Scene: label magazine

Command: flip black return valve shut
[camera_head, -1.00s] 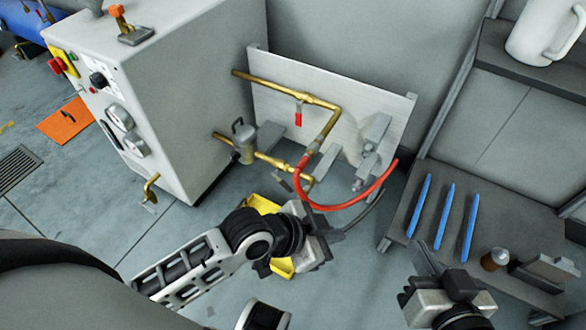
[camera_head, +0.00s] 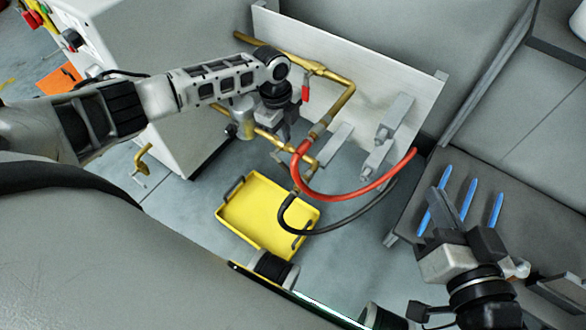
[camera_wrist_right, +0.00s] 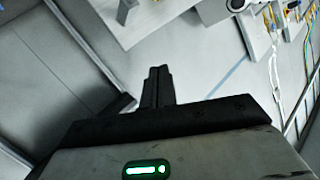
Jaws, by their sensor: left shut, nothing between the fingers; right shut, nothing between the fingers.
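The lower brass pipe (camera_head: 268,139) runs in front of the white backboard and leads toward the black hose (camera_head: 335,229). A small dark lever (camera_head: 277,156) shows beside this pipe, just below my left gripper; its exact angle is hard to tell. My left gripper (camera_head: 287,133) is shut and empty, pointing down at the lower pipe close to the lever. I cannot tell whether it touches. My right gripper (camera_head: 439,205) is shut and empty, over the shelf edge at the right; its closed fingers show in the right wrist view (camera_wrist_right: 157,82).
The upper brass pipe (camera_head: 333,76) carries a hanging red lever (camera_head: 305,94) and feeds the red hose (camera_head: 345,197). A yellow tray (camera_head: 262,215) lies on the floor below the pipes. Blue pens (camera_head: 468,199) lie on the right shelf. A white cabinet (camera_head: 130,70) stands left.

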